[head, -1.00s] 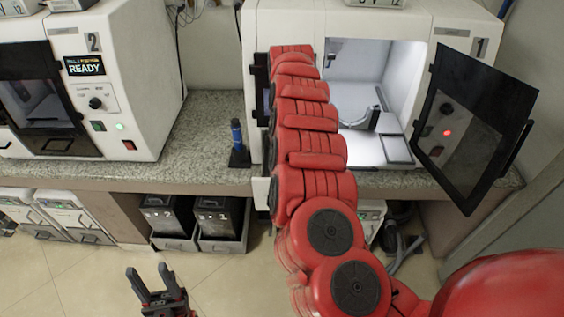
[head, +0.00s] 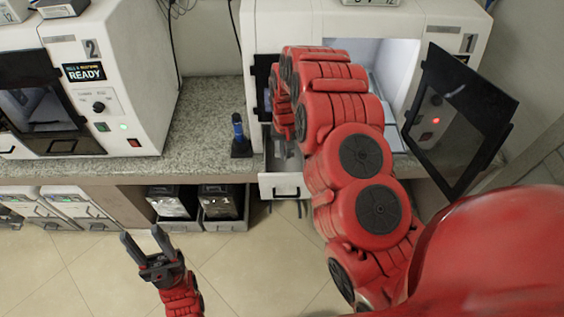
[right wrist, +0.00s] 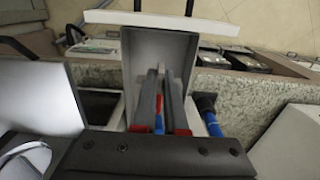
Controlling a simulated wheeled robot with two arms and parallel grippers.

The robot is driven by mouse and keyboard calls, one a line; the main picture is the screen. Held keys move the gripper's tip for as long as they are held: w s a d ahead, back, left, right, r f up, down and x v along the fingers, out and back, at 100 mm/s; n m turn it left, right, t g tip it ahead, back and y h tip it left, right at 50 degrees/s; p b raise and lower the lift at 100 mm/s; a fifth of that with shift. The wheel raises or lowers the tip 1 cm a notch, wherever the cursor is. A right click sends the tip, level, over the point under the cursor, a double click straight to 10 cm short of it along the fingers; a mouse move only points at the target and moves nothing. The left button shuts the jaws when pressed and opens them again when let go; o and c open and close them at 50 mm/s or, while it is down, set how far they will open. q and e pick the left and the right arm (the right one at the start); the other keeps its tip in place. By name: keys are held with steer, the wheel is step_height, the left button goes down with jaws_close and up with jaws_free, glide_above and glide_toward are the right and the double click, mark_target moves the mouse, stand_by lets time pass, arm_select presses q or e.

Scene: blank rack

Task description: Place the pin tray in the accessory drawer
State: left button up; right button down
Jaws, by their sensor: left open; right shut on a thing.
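The accessory drawer (head: 283,188) stands pulled out below machine 1 in the head view. In the right wrist view its white front (right wrist: 165,22) is at the top, with its grey inside behind. My right gripper (right wrist: 160,72) points over or into the drawer, its fingers shut on a thin thing. I take this for the pin tray, but it is mostly hidden between the fingers, and its outline cannot be made out. In the head view my right arm covers most of that gripper. My left gripper (head: 141,233) is open and empty above the floor.
Machine 1's glass door (head: 462,120) hangs open to the right of my right arm. A blue-and-black tool (head: 238,135) stands on the stone counter (head: 205,125) left of the drawer. Two dark bins (head: 195,203) sit under the counter. The floor around my left gripper is clear.

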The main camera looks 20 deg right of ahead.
step_height(320, 180, down, 12)
steer(key=b, duration=1)
steer(key=shift+s+f, duration=0.1)
steer(key=shift+f, duration=0.15)
steer(key=shift+d+f, duration=0.1)
steer(key=shift+f, duration=0.05)
steer(key=shift+w+d, duration=0.1)
steer(key=shift+w, duration=0.25)
steer(key=shift+w+p, duration=0.3)
steer(key=shift+p, duration=0.1)
steer(key=shift+w+d+r+p, duration=0.1)
steer(key=shift+w+d+p, duration=0.15)
steer(key=shift+w, duration=0.35)
steer(key=shift+w+d+r+p, duration=0.1)
steer(key=shift+w+d+p, duration=0.1)
steer(key=shift+w, duration=0.35)
steer(key=shift+w+f, duration=0.1)
steer(key=shift+w, duration=0.15)
steer(key=shift+f+p, duration=0.2)
steer(key=shift+p, duration=0.2)
steer(key=shift+s+f, duration=0.1)
steer(key=shift+f, duration=0.3)
